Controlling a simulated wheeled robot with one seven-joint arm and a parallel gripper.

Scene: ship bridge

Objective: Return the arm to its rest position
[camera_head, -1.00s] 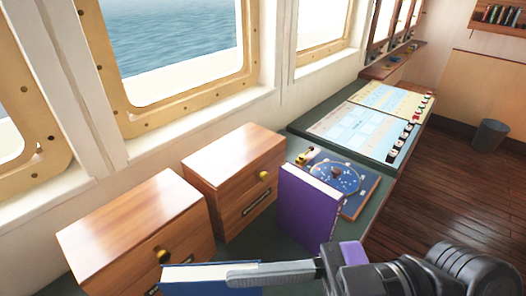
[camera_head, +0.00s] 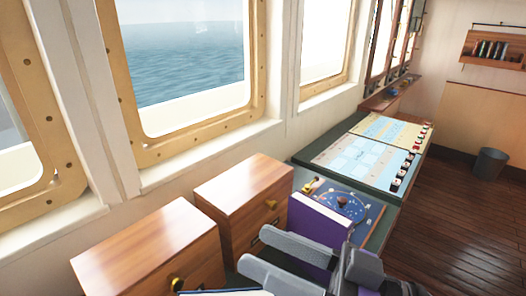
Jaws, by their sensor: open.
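My gripper (camera_head: 257,248) is at the bottom centre of the head view. Its two grey fingers point left and stand apart, with nothing visible between them. They are in front of the purple book (camera_head: 318,219) and hide its lower part. The rest of my arm runs out of the frame at the bottom right. A blue book (camera_head: 225,292) shows only as a thin strip at the bottom edge, just below the fingers.
Two wooden drawer boxes, the nearer one (camera_head: 150,250) and the farther one (camera_head: 243,200), stand left of my gripper below the windows. A blue dial board (camera_head: 347,203) lies behind the purple book. Charts (camera_head: 365,155) lie farther along the counter. Open wooden floor (camera_head: 455,220) is at right.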

